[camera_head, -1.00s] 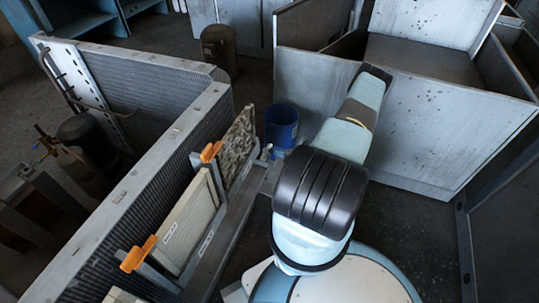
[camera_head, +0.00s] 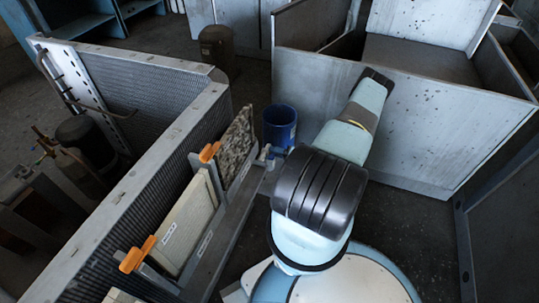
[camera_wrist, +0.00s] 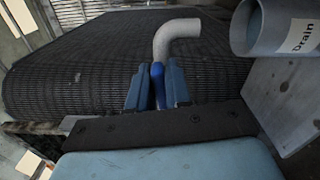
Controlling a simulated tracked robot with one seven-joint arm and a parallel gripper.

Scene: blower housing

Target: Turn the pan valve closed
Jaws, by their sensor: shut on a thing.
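In the wrist view, the fingers of my gripper (camera_wrist: 156,92) are shut on a slim blue handle (camera_wrist: 157,74), which stands between them. A pale curved pipe (camera_wrist: 175,32) rises just beyond the handle and bends to the right. How far the handle is turned cannot be told. In the head view, a small pale pipe fitting (camera_head: 265,152) shows at the far end of the filter rack beside the blue bucket (camera_head: 279,126).
In the wrist view, a round open-mouthed container labelled "Drain" (camera_wrist: 284,27) is close at upper right, and a dark ribbed panel (camera_wrist: 90,60) lies behind the fingers. In the head view, a grey metal cabinet (camera_head: 400,120) stands beyond my arm. Filters with orange clips (camera_head: 138,254) stand at left.

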